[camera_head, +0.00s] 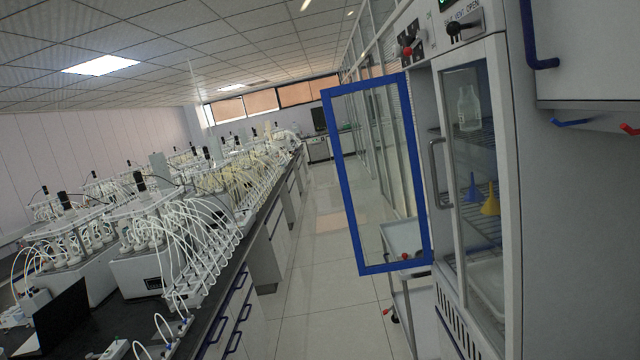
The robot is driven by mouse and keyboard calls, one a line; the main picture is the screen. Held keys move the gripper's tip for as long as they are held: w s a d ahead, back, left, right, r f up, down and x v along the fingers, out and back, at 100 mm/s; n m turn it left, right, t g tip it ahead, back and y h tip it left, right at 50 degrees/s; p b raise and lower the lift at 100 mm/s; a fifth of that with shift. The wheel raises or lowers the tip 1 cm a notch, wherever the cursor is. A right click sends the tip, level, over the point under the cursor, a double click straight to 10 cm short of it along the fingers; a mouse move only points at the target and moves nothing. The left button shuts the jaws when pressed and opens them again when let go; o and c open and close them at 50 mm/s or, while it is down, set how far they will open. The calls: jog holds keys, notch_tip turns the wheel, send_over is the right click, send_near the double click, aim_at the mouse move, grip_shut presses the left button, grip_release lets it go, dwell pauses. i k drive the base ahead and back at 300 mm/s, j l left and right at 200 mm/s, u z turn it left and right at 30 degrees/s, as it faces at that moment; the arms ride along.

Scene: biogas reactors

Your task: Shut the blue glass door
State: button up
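The blue glass door (345,180) is a clear pane in a thick blue frame. It stands open, jutting into the aisle from the row of cabinets on the right. Its right edge is beside the white cabinet front, and its hinge side is not clear to see. The aisle floor and glass partitions show through its pane. My gripper is not in view.
A nearer white cabinet with a grey-handled glass door (467,150) holds a bottle, a blue funnel and a yellow funnel. A small trolley (400,240) stands behind and below the blue door. A long bench (250,215) with reactors lines the left. The tiled aisle (310,290) between is clear.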

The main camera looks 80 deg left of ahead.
aim_at(400, 78)
jog(key=j+u, duration=0.1)
jog(key=u, duration=0.9)
jog(key=i+j+u, duration=0.1)
jog(key=u, duration=0.85)
jog(key=i+u, duration=0.1)
jog(key=u, duration=0.4)
jog(key=i+j, duration=0.2)
jog(key=i, duration=2.25)
jog(key=i+j+u, duration=0.1)
jog(key=i, duration=2.35)
jog(key=i+z, duration=0.1)
jog(key=z, duration=0.35)
jog(key=i+j+z, duration=0.1)
jog(key=z, duration=0.3)
jog(key=i+j+z, duration=0.1)
jog(key=z, duration=0.35)
jog(key=j+z, duration=0.1)
jog(key=z, duration=0.3)
jog(key=i+j+z, duration=0.1)
jog(key=z, duration=0.35)
jog(key=j, duration=0.1)
